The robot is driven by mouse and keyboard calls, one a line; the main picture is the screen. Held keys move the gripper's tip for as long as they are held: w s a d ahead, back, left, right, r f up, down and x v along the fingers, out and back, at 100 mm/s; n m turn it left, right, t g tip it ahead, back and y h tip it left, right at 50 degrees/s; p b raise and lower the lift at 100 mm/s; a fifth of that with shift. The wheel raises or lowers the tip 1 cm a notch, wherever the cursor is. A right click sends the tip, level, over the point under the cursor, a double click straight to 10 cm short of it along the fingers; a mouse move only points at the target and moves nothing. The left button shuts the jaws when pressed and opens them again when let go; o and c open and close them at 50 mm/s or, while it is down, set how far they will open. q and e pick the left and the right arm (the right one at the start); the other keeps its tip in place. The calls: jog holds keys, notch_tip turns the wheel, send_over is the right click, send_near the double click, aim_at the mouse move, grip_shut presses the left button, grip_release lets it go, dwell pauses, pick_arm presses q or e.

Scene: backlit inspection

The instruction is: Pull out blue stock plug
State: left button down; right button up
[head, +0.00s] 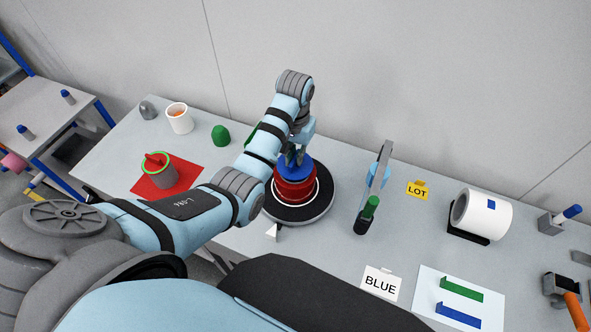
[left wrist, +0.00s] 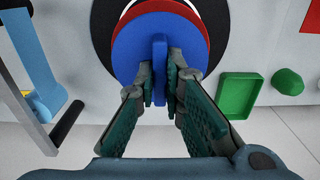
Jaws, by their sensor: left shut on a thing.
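The blue stock plug (head: 301,171) is a blue disc on top of a red round body (head: 295,189). The red body stands on a dark round base (head: 310,212) with a white ring. My left gripper (head: 294,155) reaches down over the plug from above. In the left wrist view the plug (left wrist: 128,46) shows an upright blue tab, and my left gripper (left wrist: 161,75) is shut on this tab. The plug looks seated against the red body; any gap is hard to tell. My right gripper is not in view.
A green tray (left wrist: 239,95) lies near the base. The red mat (head: 183,188) carries a grey cup.

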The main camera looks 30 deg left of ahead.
pick_arm(q)
jog(key=shift+r, duration=1.2)
jog(key=shift+f, duration=0.1)
